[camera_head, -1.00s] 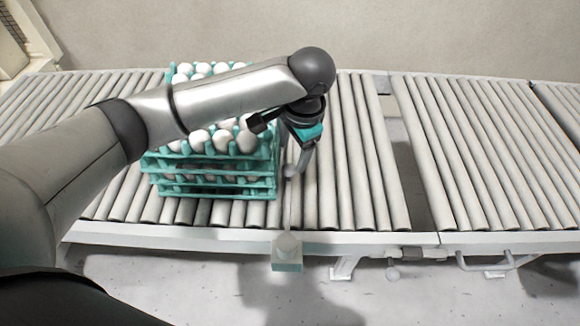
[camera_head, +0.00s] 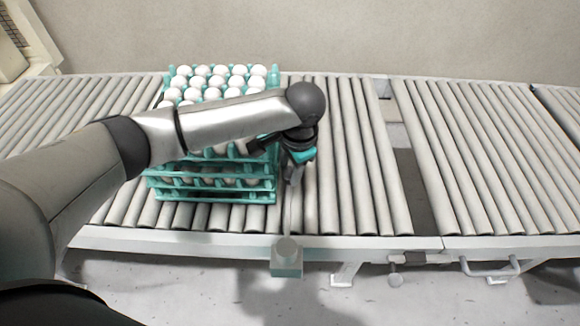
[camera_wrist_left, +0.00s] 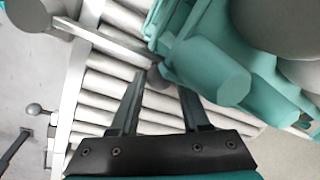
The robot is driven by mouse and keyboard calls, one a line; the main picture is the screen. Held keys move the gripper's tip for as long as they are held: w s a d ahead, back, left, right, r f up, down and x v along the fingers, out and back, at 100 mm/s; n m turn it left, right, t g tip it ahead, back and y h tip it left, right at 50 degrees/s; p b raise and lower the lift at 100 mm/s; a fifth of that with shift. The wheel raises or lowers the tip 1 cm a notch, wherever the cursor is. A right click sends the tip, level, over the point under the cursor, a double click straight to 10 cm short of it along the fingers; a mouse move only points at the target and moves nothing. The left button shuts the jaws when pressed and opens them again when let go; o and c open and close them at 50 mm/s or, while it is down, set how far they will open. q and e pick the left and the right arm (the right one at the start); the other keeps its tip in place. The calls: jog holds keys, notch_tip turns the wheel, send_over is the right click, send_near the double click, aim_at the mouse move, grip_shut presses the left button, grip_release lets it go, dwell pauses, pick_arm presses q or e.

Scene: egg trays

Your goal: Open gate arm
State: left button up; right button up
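The gate arm (camera_head: 289,218) is a thin pale bar. It runs from a grey-green post (camera_head: 287,262) at the conveyor's front edge across the rollers, beside the right side of the teal egg-tray stack (camera_head: 215,197). The bar also shows in the left wrist view (camera_wrist_left: 105,42), with a rounded grey knob (camera_wrist_left: 158,80) near its far end. My left gripper (camera_head: 291,181) is low at that far end. In the wrist view its two fingers (camera_wrist_left: 161,88) are apart, with the knob between or just beyond the tips; contact cannot be told. My right gripper is out of view.
White eggs (camera_head: 220,75) fill the stacked trays, which stand close to the left of my gripper. The roller conveyor (camera_head: 345,160) is bare right of the gate arm, up to a gap (camera_head: 412,185) before another roller section (camera_head: 475,150).

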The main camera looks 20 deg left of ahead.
pick_arm(q)
grip_shut()
dwell(1.0)
